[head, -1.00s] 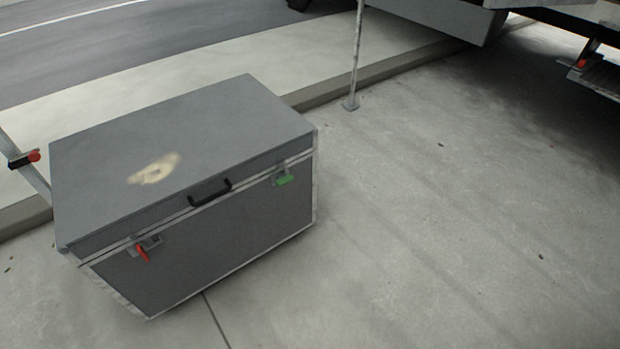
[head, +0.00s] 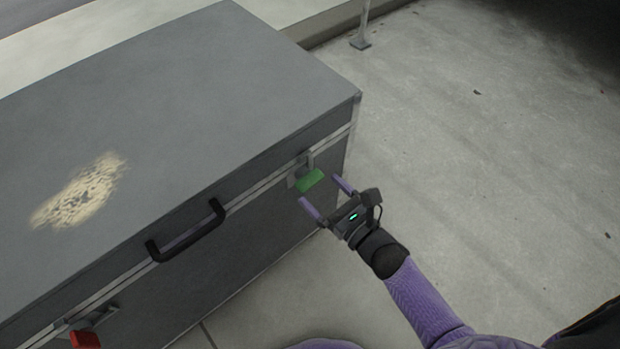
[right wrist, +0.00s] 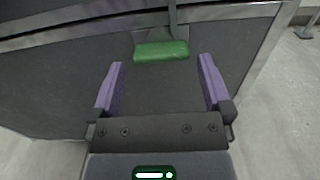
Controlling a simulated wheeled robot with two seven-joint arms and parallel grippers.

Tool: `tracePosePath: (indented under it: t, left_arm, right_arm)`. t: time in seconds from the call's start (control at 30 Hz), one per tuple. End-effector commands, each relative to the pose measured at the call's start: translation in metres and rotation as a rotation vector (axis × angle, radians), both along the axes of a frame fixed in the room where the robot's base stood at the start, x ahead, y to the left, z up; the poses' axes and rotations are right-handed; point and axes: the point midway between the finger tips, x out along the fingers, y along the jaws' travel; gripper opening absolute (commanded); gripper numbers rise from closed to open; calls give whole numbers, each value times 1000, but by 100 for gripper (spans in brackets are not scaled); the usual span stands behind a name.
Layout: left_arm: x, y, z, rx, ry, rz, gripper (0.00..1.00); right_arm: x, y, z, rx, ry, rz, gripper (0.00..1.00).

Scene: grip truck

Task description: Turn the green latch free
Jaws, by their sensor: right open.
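The green latch (head: 310,181) is on the front face of the grey case (head: 215,85), near its right corner, just below the lid seam. Its handle lies sideways, across the metal plate. My right gripper (head: 325,192) is open in front of the latch, its two purple fingers pointing at it. In the right wrist view the green latch (right wrist: 161,51) sits just beyond and between the open fingertips (right wrist: 160,66), and nothing is held. My left gripper is not in view.
A red latch (head: 85,339) is on the case's front left, and a black handle (head: 187,231) sticks out between the latches. A metal post (head: 361,35) stands behind the case. The concrete floor (head: 490,170) to the right is clear.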

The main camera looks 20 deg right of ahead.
Motion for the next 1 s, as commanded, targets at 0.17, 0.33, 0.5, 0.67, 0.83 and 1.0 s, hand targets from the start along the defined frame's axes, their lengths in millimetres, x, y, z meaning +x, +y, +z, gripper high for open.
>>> tracePosePath:
  t: [0.17,0.33,0.5,0.67,0.83,1.0]
  left_arm:
    - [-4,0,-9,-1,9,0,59]
    - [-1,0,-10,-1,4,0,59]
    - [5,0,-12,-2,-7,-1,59]
    - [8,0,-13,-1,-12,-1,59]
    - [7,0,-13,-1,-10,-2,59]
    - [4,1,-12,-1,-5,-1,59]
  right_arm:
    - [26,10,-3,0,2,0,100]
    - [32,12,-1,1,4,0,100]
    - [31,11,-1,1,4,-1,94]
    - [31,11,-1,2,4,-1,60]
    - [31,11,-1,2,4,-1,29]
    - [31,11,-1,14,9,-1,29]
